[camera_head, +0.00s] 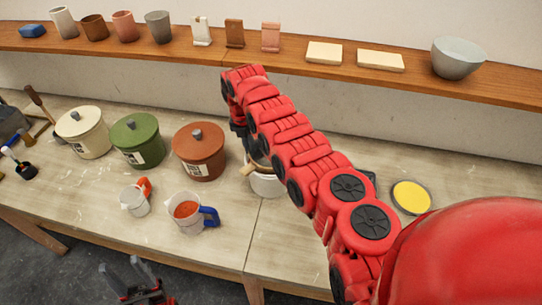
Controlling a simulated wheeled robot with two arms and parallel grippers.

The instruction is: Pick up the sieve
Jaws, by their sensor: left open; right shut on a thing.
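A light wooden handle (250,169), which looks like the sieve's, shows beside my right arm at the rim of a white bucket (268,186). The rest of the sieve is hidden behind the arm. My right gripper (249,150) points down there, mostly covered by my red arm, and appears shut on the sieve; its fingertips are not clearly visible. I cannot tell whether the sieve rests on the bucket or is lifted. My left gripper (135,281) is open and empty at the bottom left, in front of the table's edge.
Cream (82,131), green (138,140) and brown (200,152) lidded pots stand left of the bucket. Two jugs, one orange-handled (135,198) and one blue-handled (190,212), stand in front. A yellow-filled round dish (411,198) lies right. A shelf (285,65) runs behind.

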